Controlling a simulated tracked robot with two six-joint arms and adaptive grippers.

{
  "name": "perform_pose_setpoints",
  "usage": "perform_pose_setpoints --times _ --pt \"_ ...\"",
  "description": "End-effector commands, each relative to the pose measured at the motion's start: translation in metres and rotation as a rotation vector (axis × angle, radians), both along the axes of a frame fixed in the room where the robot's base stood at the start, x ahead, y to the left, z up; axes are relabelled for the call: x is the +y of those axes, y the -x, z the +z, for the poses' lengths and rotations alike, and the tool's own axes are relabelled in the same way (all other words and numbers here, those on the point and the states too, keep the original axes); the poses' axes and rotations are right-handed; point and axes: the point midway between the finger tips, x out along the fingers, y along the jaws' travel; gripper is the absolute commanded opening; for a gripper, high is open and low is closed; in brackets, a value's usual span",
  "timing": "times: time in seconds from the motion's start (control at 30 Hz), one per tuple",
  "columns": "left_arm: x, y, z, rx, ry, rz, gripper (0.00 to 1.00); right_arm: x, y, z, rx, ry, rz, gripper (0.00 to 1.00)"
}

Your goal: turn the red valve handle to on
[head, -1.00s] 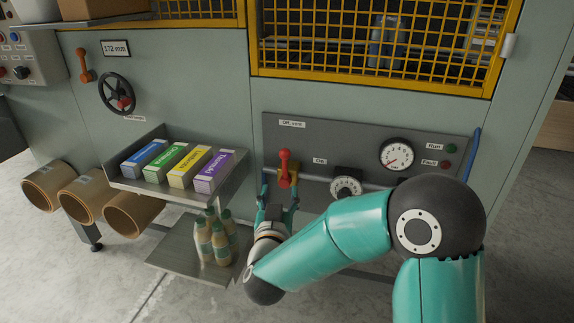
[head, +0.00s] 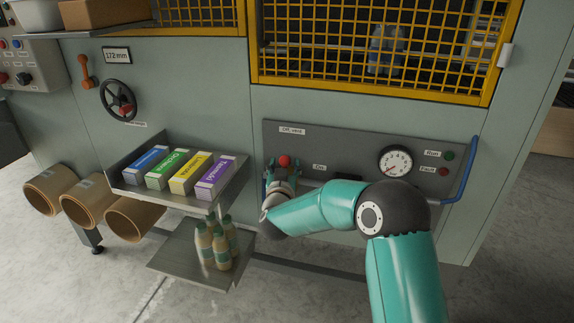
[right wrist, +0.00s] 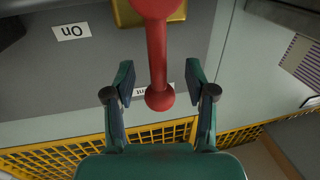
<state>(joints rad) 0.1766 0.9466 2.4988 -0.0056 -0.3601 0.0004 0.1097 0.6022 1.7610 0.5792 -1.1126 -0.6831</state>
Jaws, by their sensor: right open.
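The red valve handle (head: 285,161) is on the grey panel, left of the gauge. In the right wrist view, which is upside down, its red bar and ball end (right wrist: 157,50) point toward a label partly covered by the ball. That label reads "Off, vent" (head: 292,130) in the head view. The "On" label (head: 319,167) is to the handle's right; it also shows in the wrist view (right wrist: 72,31). My right gripper (right wrist: 160,85) is open, its fingers on both sides of the ball end with gaps visible. In the head view my right gripper (head: 282,175) covers the handle's lower part.
A tray of coloured boxes (head: 240,194) sticks out left of my right gripper. A lower shelf (head: 168,264) holds several bottles. A gauge (head: 395,162) and a blue rail (head: 466,175) are at the right. A yellow mesh guard (head: 370,88) is above the panel.

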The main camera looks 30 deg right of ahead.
Motion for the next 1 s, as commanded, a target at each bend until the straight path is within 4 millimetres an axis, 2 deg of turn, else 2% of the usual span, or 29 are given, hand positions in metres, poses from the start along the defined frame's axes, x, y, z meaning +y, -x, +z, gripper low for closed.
perform_pose_setpoints --times 0.23,0.57,0.77,0.8,1.0 --pt "0.000 0.000 0.000 0.000 0.000 0.000 0.00 0.000 0.000 0.000 0.001 0.001 0.000 0.54" --pt "0.000 0.000 0.000 0.000 0.000 0.000 0.00 0.000 0.000 0.000 0.001 0.001 0.000 0.00" --pt "0.000 0.000 0.000 0.000 0.000 0.000 0.00 0.000 0.000 0.000 0.001 0.001 0.001 0.00" --pt "0.000 0.000 0.000 0.000 0.000 0.001 0.00 -0.008 0.001 0.000 0.000 0.001 -0.001 0.00" --pt "0.000 0.000 -0.004 0.000 0.000 0.000 0.00 0.002 -0.002 0.001 -0.016 -0.007 0.006 0.00"
